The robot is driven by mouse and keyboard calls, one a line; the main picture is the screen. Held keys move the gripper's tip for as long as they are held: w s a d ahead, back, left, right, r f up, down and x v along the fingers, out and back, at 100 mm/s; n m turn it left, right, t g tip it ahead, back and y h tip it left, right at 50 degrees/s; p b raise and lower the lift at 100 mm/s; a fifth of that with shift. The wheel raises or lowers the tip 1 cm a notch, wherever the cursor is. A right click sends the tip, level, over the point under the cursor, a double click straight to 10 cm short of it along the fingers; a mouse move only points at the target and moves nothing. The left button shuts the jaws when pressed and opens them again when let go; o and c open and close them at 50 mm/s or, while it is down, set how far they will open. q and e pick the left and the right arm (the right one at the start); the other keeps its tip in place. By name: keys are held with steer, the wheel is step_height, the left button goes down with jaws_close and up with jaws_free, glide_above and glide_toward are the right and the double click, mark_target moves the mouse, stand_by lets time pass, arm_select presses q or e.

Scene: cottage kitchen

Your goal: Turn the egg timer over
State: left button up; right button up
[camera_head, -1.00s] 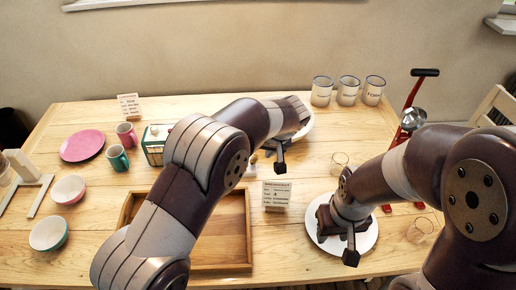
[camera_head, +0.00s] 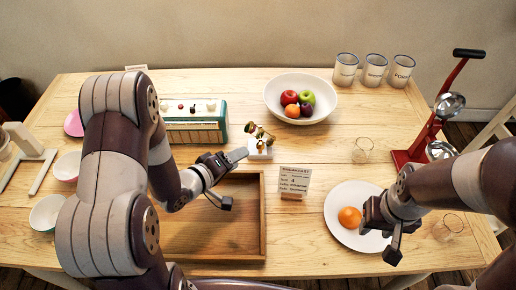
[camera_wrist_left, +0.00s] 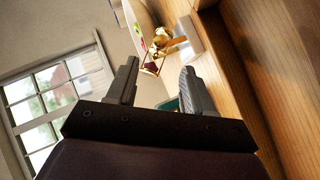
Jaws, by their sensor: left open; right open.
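The egg timer (camera_head: 262,134) has brass and dark parts, sits tilted on a small white base (camera_head: 260,152), and stands on the table behind the wooden tray. In the left wrist view the egg timer (camera_wrist_left: 160,42) shows brass knobs and a frame beyond the fingertips. My left gripper (camera_head: 235,178) is open, just in front and left of the timer; it also shows in the left wrist view (camera_wrist_left: 158,72), with nothing between its fingers. I cannot tell whether a finger touches the base. My right gripper (camera_head: 378,238) is open beside an orange on a plate.
A wooden tray (camera_head: 262,225) lies below my left gripper. A breakfast card (camera_head: 294,181) stands right of it. A green radio (camera_head: 195,122) is left of the timer, a fruit bowl (camera_head: 283,90) behind it, a glass (camera_head: 362,150) to its right. The plate (camera_head: 350,239) is at front right.

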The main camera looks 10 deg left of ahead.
mark_target(259, 147)
arm_select(q)
steer(key=x, duration=0.8)
steer(key=shift+w+d+f, duration=0.15)
steer(key=shift+w+d, duration=0.05)
steer(key=shift+w, duration=0.15)
jaws_close()
